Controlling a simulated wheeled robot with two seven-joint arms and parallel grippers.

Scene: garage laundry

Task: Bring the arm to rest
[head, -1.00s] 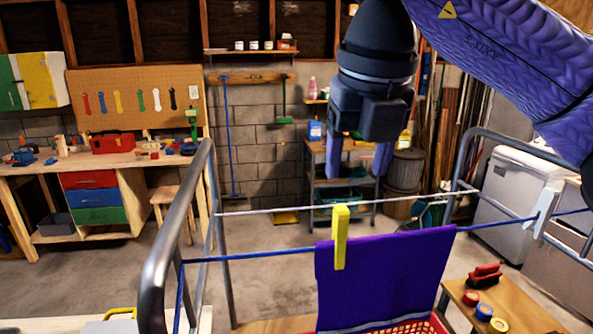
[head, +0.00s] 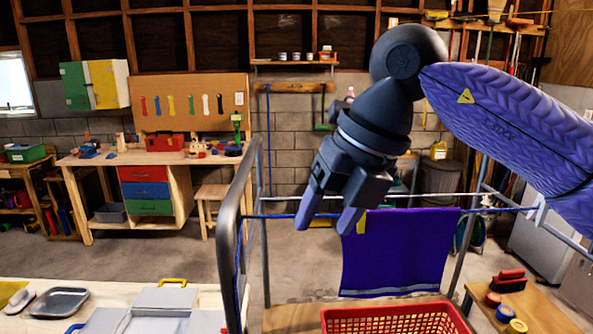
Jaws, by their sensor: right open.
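My right arm (head: 510,125) comes in from the right. Its gripper (head: 328,222) hangs tilted down to the left, open, with its two blue fingers apart and nothing seen between them. The fingertips show at the upper left of a purple cloth (head: 400,255). The cloth hangs over a line of the metal rack. A yellow clothespin (head: 361,224) shows at the cloth's upper left edge, partly hidden behind a finger. I cannot tell how far the fingers are from the cloth. My left gripper is not in view.
A metal rack (head: 228,240) with lines stands in front. A red basket (head: 390,318) sits below the cloth. A small wooden table (head: 540,310) with rolls and a brush is at right. A counter with trays (head: 60,300) is at lower left. Open floor (head: 180,257) lies behind.

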